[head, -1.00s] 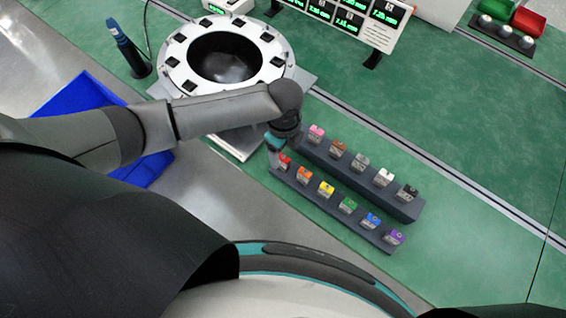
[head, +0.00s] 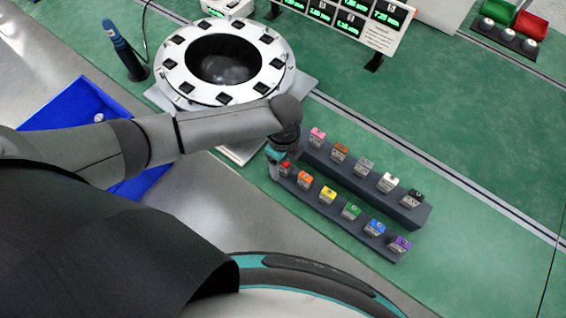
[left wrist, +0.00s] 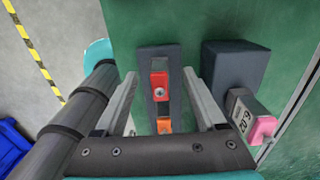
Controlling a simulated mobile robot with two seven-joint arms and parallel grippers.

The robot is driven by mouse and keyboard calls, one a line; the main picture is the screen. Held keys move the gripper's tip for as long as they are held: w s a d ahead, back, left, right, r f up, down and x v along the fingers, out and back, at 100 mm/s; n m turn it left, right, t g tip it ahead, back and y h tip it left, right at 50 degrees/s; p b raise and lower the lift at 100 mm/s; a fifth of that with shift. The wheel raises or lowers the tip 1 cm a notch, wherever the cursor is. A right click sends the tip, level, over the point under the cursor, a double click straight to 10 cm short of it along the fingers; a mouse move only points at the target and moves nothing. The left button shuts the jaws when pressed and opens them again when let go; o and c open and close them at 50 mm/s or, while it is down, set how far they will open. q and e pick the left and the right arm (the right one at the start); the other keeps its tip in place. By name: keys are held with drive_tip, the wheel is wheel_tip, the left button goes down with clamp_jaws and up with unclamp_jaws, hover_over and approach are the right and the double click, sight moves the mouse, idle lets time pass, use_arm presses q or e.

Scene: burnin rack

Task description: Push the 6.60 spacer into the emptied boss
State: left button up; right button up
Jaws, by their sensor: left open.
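My left gripper (head: 280,168) is at the left end of the front spacer rack (head: 338,214). In the left wrist view its two fingers (left wrist: 160,78) are apart, one on each side of a red spacer (left wrist: 159,88) that sits in the rack. The red spacer also shows at the gripper in the head view (head: 286,169). Its label is hidden, and I cannot read which spacer is marked 6.60. The white ring fixture (head: 171,74) with dark bosses around it stands behind the arm; I cannot tell which boss is empty. My right gripper is out of view.
Orange (head: 305,177), yellow, green, blue and purple spacers stand along the front rack. A back rack holds a pink (head: 317,136) and several other spacers. A blue bin (head: 70,110) lies left, a blue-handled tool (head: 122,45) stands by the ring, and green-lit displays (head: 352,20) are behind.

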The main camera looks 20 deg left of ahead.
use_arm(q)
drive_tip(key=shift+p, duration=0.55)
idle(0.5)
clamp_jaws()
idle(0.6)
drive_tip(key=shift+r, duration=0.2)
idle(0.8)
drive_tip(key=shift+r+p, duration=2.85)
drive_tip(key=shift+p, duration=0.5)
